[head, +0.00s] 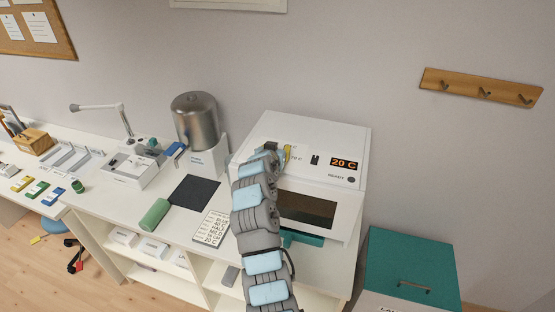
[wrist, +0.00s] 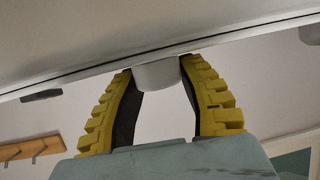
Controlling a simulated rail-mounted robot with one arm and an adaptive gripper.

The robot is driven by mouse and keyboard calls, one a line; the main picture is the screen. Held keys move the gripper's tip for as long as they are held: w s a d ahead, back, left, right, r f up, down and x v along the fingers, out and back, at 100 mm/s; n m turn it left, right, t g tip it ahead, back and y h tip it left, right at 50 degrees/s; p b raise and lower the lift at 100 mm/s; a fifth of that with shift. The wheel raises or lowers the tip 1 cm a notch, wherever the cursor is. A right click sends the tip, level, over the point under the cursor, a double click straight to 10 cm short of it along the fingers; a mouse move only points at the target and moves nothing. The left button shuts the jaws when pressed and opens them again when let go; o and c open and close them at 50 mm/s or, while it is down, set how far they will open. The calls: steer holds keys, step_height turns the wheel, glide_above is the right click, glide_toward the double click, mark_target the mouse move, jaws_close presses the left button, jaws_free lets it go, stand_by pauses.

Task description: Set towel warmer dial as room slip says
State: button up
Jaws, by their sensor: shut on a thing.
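The towel warmer (head: 345,140) is a white box on the right end of the counter, with a dark window and an orange display (head: 344,163) reading "20 C". My gripper (head: 286,153) is at the left of its upper front panel, and my arm covers part of that panel. In the wrist view my gripper (wrist: 157,70) has its two yellow ribbed fingers shut on a pale round dial (wrist: 157,76), one on each side. The dial's pointer and most scale marks are hidden. A white printed card (head: 212,229) lies on the counter left of my arm; its text is too small to read surely.
A metal canister (head: 196,118) stands left of the warmer. A dark mat (head: 194,191) and a green roll (head: 154,214) lie on the counter. A teal-lidded bin (head: 410,265) stands at the right. A hook rail (head: 482,87) is on the wall.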

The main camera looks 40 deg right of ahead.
steer(key=shift+a+f+m+g+h+b, duration=0.15)
steer(key=shift+m+g+b, duration=0.3)
steer(key=shift+b, duration=0.75)
steer(key=shift+d+f+m+g+h+b, duration=0.1)
steer(key=shift+m+g+h+b, duration=0.25)
steer(key=shift+b, duration=0.8)
steer(key=shift+a+f+m+g+h+b, duration=0.15)
steer(key=shift+m+g+b, duration=0.3)
steer(key=shift+b, duration=0.75)
steer(key=shift+d+r+m+g+h+b, duration=0.25)
steer(key=shift+m+g+b, duration=0.45)
steer(key=shift+b, duration=1.25)
steer(key=o, duration=1.2)
steer(key=shift+r, duration=0.1)
steer(key=shift+s+a+r, duration=0.1)
steer(key=shift+a+r, duration=0.1)
steer(key=shift+a, duration=0.25)
steer(key=v, duration=1.1)
